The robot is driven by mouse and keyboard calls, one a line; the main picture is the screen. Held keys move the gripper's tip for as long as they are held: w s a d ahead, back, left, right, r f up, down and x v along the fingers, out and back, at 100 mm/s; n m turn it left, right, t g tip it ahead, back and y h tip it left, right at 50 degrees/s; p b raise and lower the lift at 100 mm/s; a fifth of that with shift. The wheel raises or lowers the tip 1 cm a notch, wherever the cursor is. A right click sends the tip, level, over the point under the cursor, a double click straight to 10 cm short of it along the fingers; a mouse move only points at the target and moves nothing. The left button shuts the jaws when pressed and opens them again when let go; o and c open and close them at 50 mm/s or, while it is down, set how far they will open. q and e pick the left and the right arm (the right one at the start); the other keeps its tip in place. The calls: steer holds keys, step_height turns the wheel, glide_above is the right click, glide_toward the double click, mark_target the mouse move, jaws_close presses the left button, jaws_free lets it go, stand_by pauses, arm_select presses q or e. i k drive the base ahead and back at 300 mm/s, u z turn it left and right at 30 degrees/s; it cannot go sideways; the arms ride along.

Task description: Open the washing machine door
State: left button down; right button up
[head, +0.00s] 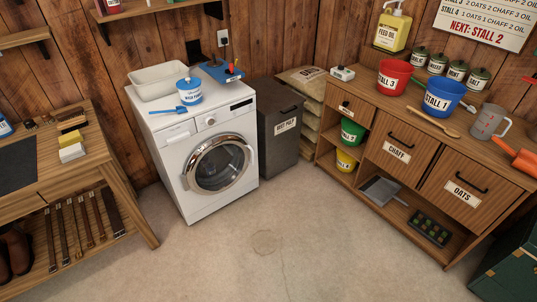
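The white washing machine (172,150) stands against the wooden back wall, left of centre in the head view. Its round door (219,164), with a chrome rim and dark glass, is shut on the front face. Neither of my grippers is in view, and nothing touches the door.
A white basin (159,81), a blue tub (188,92) and a blue scoop (168,110) sit on the washer. A dark bin (283,146) stands close on its right, a wooden bench (109,170) on its left. The floor (255,247) in front is clear.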

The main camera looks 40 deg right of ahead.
mark_target(189, 180)
steer(key=z, duration=0.85)
steer(key=i, duration=1.45)
steer(key=u, duration=0.15)
